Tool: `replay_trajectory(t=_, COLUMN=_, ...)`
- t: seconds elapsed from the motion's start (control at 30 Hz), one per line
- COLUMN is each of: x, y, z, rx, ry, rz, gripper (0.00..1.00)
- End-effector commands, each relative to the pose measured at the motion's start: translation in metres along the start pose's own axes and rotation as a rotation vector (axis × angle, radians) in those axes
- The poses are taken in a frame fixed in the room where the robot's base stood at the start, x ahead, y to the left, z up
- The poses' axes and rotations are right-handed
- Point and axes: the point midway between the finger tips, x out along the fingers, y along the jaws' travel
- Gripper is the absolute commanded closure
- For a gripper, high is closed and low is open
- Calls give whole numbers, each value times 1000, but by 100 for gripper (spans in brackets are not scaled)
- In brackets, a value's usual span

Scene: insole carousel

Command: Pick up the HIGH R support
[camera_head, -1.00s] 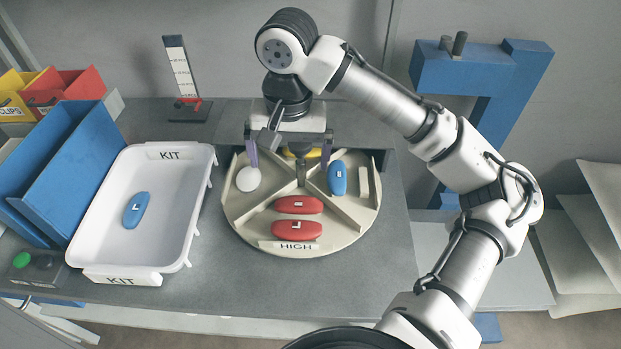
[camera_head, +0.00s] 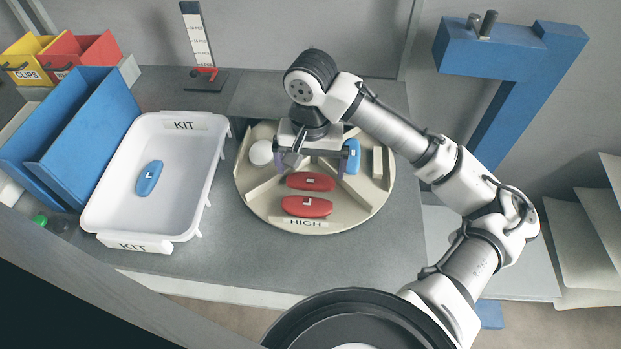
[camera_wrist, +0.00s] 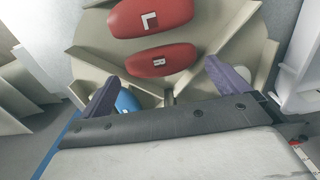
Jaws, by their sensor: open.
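The HIGH R support is a red oval piece marked R (camera_head: 310,181), lying on the round carousel (camera_head: 262,215) in the section labelled HIGH. It also shows in the wrist view (camera_wrist: 160,60). The red L support (camera_head: 307,206) lies just in front of it, nearer the HIGH label. My gripper (camera_head: 309,168) is open and empty, just behind the R support in the head view. In the wrist view the purple fingers (camera_wrist: 161,80) point toward the R support, one near each end of it. I cannot tell how high the fingertips are.
A white KIT tray (camera_head: 205,190) holding a blue L support (camera_head: 149,178) stands left. Blue panels and a blue post (camera_head: 500,115) flank the bench.

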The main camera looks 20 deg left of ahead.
Motion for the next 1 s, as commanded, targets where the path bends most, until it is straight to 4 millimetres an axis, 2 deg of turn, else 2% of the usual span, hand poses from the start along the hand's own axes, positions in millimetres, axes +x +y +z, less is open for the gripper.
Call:
replay_trajectory(t=0.2, x=27, y=0, z=0, rx=2, ry=-1, rz=0, gripper=0)
replay_trajectory(t=0.47, x=31, y=0, z=0, rx=1, ry=0, rz=0, gripper=0)
replay_trajectory(t=0.7, x=31, y=0, z=-1, rx=1, ry=0, rz=0, gripper=29)
replay_trajectory(t=1.0, x=29, y=0, z=-1, rx=1, ry=0, rz=0, gripper=29)
